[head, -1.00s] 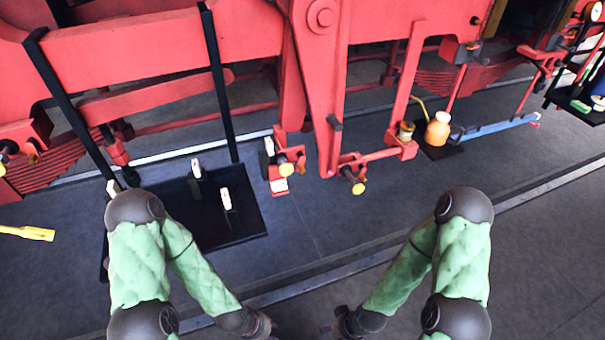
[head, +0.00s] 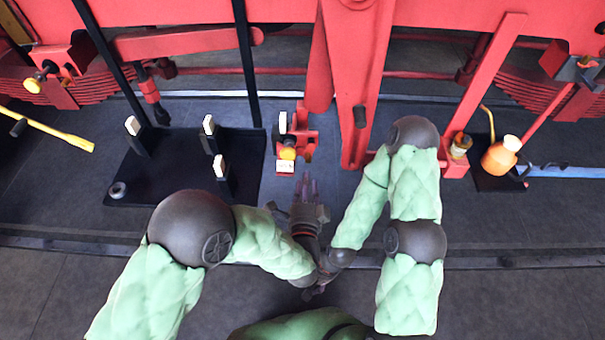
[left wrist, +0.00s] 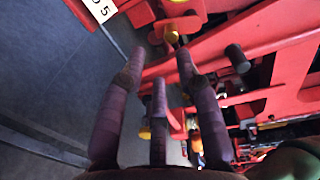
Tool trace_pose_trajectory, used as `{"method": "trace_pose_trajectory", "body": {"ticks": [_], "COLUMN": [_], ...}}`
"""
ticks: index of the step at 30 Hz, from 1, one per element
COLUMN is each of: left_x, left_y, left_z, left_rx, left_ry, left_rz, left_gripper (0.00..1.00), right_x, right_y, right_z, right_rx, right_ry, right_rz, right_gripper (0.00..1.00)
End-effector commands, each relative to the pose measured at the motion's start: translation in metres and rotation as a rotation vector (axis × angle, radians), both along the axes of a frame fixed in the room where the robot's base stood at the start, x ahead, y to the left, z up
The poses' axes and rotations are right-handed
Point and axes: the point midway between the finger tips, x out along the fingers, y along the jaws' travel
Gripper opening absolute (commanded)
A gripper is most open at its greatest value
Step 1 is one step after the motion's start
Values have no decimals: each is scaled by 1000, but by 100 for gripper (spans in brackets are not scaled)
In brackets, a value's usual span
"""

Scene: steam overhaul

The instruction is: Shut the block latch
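A small red block fitting with a yellow-orange knob (head: 287,153) and a white tag (head: 285,167) hangs below the red frame, left of the big red bar; I take it for the block latch. Whether it is open or shut is unclear. My left gripper (head: 307,182) is just in front and slightly right of it, apart from it, pointing at the frame. In the left wrist view its purple fingers (left wrist: 160,62) are spread and empty, with a yellow knob (left wrist: 171,35) beyond the tips. My right gripper (head: 317,284) is low in the middle, mostly hidden by arm parts.
A black tray (head: 140,180) with white-topped holders lies left of the fitting. The big red bar (head: 358,100) hangs close on the right. An orange jug (head: 501,155) stands farther right. A yellow-handled tool (head: 60,133) lies far left. The dark floor in front is bare.

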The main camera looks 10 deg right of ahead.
Motion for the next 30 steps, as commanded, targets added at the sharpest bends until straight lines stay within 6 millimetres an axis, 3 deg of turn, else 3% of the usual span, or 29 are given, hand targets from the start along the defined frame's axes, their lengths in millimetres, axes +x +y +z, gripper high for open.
{"method": "trace_pose_trajectory", "body": {"ticks": [3, 8, 21, 30], "left_x": [-5, 1, 42, 60], "left_y": [-6, -7, -18, -24], "left_z": [11, 11, 10, 11], "left_rx": [36, 41, 41, 40], "left_ry": [-52, -57, -54, -54], "left_rz": [-2, 1, 0, 0], "left_gripper": [33, 33, 33, 33], "right_x": [0, 0, 0, 0], "right_y": [0, 0, 0, 0], "right_z": [0, -2, -12, -16], "right_rx": [0, 0, 0, 0], "right_ry": [1, 1, 1, 0], "right_rz": [0, 0, 0, 0], "right_gripper": [66, 66, 66, 66]}}
